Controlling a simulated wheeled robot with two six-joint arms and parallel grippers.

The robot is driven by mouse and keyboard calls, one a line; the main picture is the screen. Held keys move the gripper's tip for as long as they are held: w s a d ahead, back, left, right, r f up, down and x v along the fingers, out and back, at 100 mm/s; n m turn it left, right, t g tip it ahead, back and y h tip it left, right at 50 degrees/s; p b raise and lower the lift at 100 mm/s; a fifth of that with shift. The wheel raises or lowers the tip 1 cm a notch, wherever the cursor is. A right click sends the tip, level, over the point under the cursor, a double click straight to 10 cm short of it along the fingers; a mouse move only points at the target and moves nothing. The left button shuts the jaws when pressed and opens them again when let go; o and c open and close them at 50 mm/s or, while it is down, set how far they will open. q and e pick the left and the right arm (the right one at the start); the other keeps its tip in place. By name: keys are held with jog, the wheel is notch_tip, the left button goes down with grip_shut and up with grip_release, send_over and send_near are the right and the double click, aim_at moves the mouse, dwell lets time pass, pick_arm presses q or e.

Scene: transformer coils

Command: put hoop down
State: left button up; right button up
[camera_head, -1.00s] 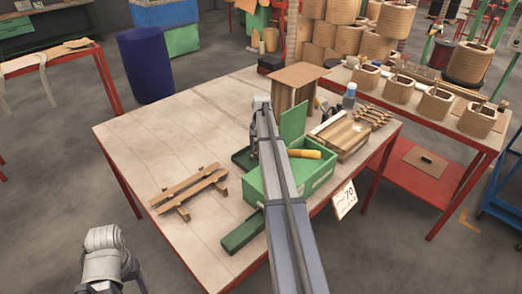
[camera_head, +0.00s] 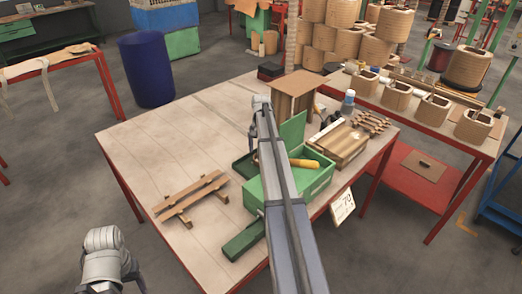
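I cannot make out a separate hoop on the near table (camera_head: 150,150). My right arm (camera_head: 280,190) reaches from the bottom edge up over the green box (camera_head: 316,180). Its grey wrist end (camera_head: 261,104) is left of the brown wooden stand (camera_head: 296,92).
Wooden slats (camera_head: 190,197) lie at the table's front. A yellow-handled tool (camera_head: 304,163) rests in the green box. A wooden case (camera_head: 340,142) stands to its right. The table's left half is mostly bare.

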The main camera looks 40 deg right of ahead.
notch_tip(320, 180, up, 8)
jog(key=p, duration=0.7)
jog(key=shift+r, duration=0.15)
jog(key=s+a+n, duration=0.3)
jog(key=a+n, duration=0.1)
jog(key=a, duration=1.2)
jog(key=s+a+n, duration=0.3)
jog(key=a+n, duration=0.1)
jog(key=a, duration=1.1)
jog(key=s+a+n+h, duration=0.1)
jog(key=s+a+n, duration=0.7)
jog(key=s+a, duration=1)
jog(key=shift+s+a, duration=0.2)
jog(key=shift+a, duration=0.8)
